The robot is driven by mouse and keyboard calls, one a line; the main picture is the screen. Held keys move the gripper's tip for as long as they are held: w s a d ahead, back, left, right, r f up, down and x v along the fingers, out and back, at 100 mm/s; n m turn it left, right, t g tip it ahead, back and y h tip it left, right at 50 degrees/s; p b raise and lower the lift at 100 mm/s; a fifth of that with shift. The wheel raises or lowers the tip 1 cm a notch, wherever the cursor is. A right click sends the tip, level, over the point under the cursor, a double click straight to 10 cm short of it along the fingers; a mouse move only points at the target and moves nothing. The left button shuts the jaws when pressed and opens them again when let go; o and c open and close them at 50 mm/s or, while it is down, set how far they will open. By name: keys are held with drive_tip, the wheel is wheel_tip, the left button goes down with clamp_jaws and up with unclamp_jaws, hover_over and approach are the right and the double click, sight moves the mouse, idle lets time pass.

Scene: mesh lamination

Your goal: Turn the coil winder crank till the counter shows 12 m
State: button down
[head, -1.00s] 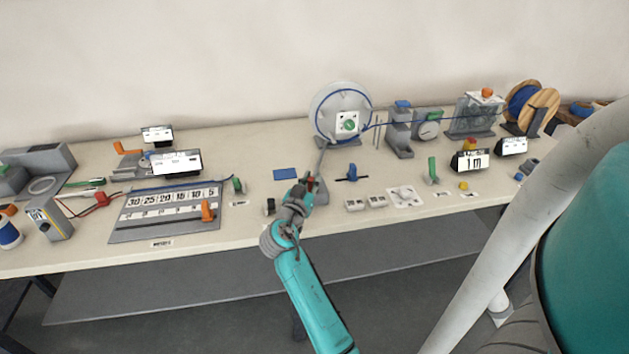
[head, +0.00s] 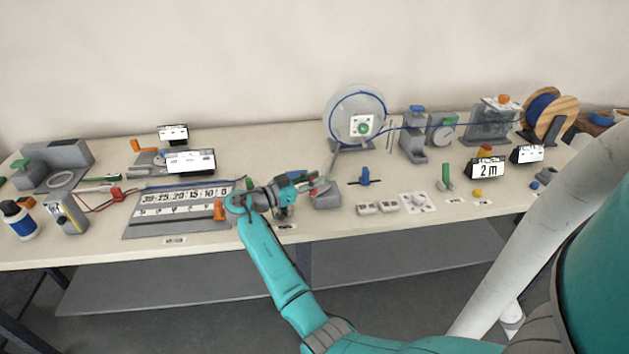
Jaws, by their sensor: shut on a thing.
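The coil winder is a round grey-white reel (head: 357,97) with blue cable around it and a green-centred white label, at the back of the bench. A thin grey bar (head: 334,162) runs from below it toward my gripper. My gripper (head: 311,183) comes in from the left and is shut on the crank handle, which is mostly hidden by the fingers; a bit of red shows there. The counter (head: 487,169) at the right reads 2 m.
Blue cable runs right from the reel past a grey stand (head: 412,140) and a gauge (head: 441,130) to a wooden spool (head: 549,112). A blue-handled piece (head: 364,177) and white sockets (head: 415,202) lie right of my gripper. A numbered board (head: 180,209) lies left.

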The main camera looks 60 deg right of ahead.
idle(0.4)
drive_tip(key=c, duration=1)
unclamp_jaws()
drive_tip(key=shift+f, duration=0.1)
drive_tip(key=v, duration=1.2)
drive_tip(key=shift+w, duration=0.15)
